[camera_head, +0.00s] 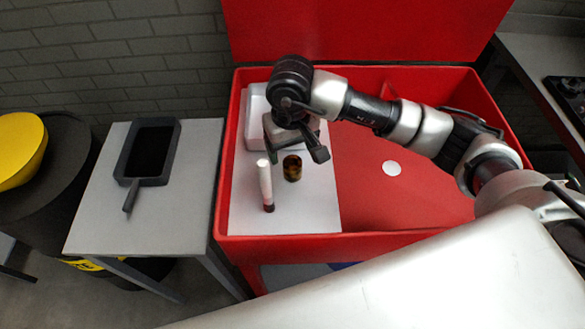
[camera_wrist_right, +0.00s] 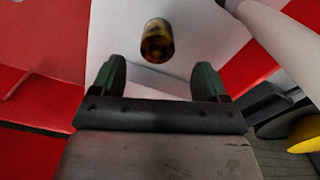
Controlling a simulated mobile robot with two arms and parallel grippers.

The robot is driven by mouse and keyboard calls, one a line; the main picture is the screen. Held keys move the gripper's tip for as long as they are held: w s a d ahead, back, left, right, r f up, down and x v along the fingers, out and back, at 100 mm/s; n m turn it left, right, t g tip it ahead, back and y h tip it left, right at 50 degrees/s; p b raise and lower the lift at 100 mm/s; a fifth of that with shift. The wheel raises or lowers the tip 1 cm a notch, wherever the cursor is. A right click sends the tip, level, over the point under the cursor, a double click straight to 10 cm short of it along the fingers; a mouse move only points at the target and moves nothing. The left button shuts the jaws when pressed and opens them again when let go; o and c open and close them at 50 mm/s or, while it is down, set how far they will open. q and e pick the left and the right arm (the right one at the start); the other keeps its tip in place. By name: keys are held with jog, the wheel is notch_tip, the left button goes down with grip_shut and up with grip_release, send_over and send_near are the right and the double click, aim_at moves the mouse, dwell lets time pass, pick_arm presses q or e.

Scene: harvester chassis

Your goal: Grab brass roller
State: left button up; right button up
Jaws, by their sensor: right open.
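The brass roller (camera_head: 292,168) is a short dark, gold-brown cylinder standing on a white panel in the red bin. It also shows in the right wrist view (camera_wrist_right: 157,42), beyond the fingertips and roughly centred between them. My right gripper (camera_head: 295,152) is open, just above and behind the roller in the head view. Its two green-black fingers (camera_wrist_right: 160,80) are spread apart in the wrist view with nothing between them. The roller appears clear of the fingers. My left gripper is in neither view.
A slim white cylinder (camera_head: 265,184) with a dark red lower end stands left of the roller. The red bin (camera_head: 300,246) has raised walls. A dark pan (camera_head: 170,150) sits on the grey side table (camera_head: 90,225).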

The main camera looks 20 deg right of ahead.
aim_at(292, 161)
notch_tip(292, 161, down, 3)
jog(key=shift+r, duration=0.1)
notch_tip(292, 161, down, 4)
jog(key=shift+d+f+p, duration=0.15)
jog(key=shift+p, duration=0.8)
jog(key=shift+w+f, duration=0.1)
jog(key=shift+f, duration=0.35)
jog(key=c, duration=1.2)
jog(key=shift+c, duration=0.2)
jog(key=shift+r, duration=0.15)
